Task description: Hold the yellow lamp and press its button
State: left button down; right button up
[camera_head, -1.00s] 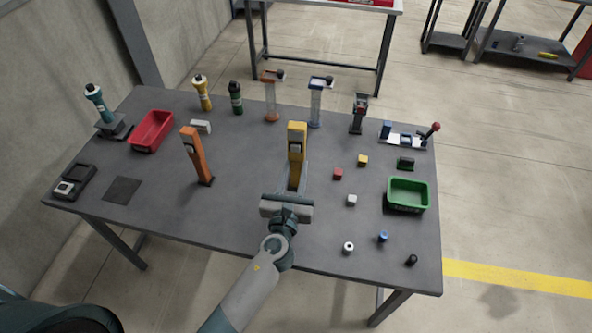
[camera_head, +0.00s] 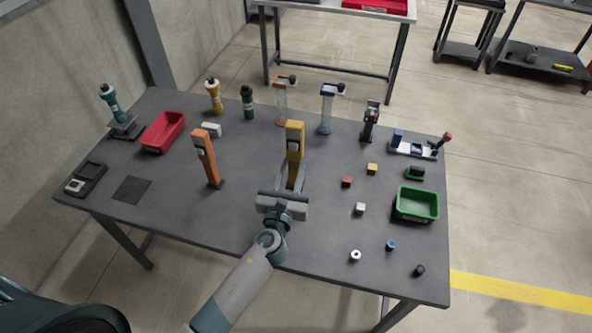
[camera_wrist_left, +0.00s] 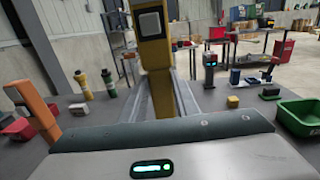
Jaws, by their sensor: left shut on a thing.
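The yellow lamp (camera_head: 295,135) stands roughly upright over the middle of the table, and its upper part shows large in the left wrist view (camera_wrist_left: 154,60). A pale square button (camera_wrist_left: 151,23) in a dark frame is on its face near the top. My left gripper (camera_head: 293,172) is shut on the lamp's lower body, with one finger on each side, and the button is above the fingers. The lamp's lower end is hidden by the gripper, so I cannot tell whether it touches the table. My right gripper is not in view.
An orange lamp-like post (camera_head: 206,158) stands left of the yellow lamp. Red (camera_head: 347,181), yellow (camera_head: 372,168) and white (camera_head: 360,208) cubes and a green bin (camera_head: 416,204) are to the right. A red bin (camera_head: 163,132) is at the back left. The table's front left is mostly clear.

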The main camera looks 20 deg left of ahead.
pick_arm(q)
jog(key=w+a, duration=0.3)
jog(key=a, duration=0.3)
jog(key=shift+a, duration=0.25)
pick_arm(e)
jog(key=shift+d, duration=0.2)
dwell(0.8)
pick_arm(q)
jog(key=shift+w, duration=0.1)
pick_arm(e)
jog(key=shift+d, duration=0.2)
pick_arm(q)
jog(key=shift+f+b, duration=0.55)
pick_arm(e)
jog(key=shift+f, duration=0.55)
pick_arm(q)
jog(key=shift+f+b, duration=0.7)
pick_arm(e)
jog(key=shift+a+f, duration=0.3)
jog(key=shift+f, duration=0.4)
